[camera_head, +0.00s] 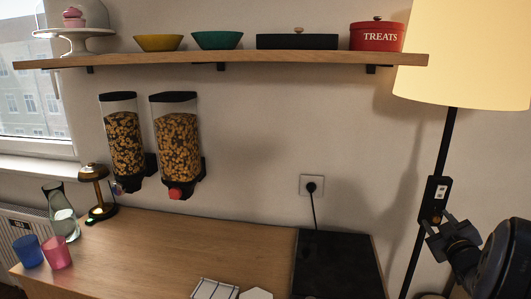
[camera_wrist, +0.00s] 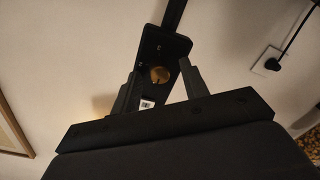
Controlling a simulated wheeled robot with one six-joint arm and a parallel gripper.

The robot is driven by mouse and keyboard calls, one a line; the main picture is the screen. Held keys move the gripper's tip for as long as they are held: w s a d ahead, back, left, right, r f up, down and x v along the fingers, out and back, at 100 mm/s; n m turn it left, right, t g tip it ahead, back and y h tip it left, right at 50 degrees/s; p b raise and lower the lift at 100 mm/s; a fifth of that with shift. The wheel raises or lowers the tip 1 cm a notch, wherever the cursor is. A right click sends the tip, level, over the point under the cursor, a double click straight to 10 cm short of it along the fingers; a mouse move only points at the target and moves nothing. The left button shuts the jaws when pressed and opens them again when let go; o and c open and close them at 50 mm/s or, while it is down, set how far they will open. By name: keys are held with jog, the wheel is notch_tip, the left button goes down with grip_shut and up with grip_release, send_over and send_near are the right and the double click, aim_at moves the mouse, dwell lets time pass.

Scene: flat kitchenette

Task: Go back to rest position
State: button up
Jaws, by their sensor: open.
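My gripper (camera_head: 437,224) is at the right of the head view, close to the black switch box (camera_head: 434,200) on the floor lamp's pole. In the wrist view my gripper (camera_wrist: 158,70) has its two fingers spread, with nothing held between them. Beyond the fingers, the wrist view shows the switch box (camera_wrist: 170,47) with a round brass-coloured knob (camera_wrist: 160,74) and a white label. I cannot tell the exact gap between fingertips and box. The lamp's cream shade (camera_head: 465,50) looks bright.
A wooden counter (camera_head: 150,245) carries a black slab (camera_head: 337,262), blue and pink cups (camera_head: 57,252), a glass carafe (camera_head: 61,215) and a small brass lamp (camera_head: 94,175). Two cereal dispensers (camera_head: 176,145) hang below a shelf (camera_head: 220,58). The wall beside the pole is bare.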

jog(key=m+p, duration=0.5)
jog(key=p, duration=0.1)
jog(key=shift+r+p, duration=0.2)
jog(key=shift+p, duration=0.1)
jog(key=v, duration=0.1)
jog(key=b+v, duration=0.1)
jog(key=v, duration=0.2)
jog(key=shift+s+d+f, duration=0.1)
jog(key=shift+f, duration=0.2)
jog(key=shift+s+b, duration=0.35)
jog(key=shift+s, duration=0.4)
jog(key=shift+r, duration=0.1)
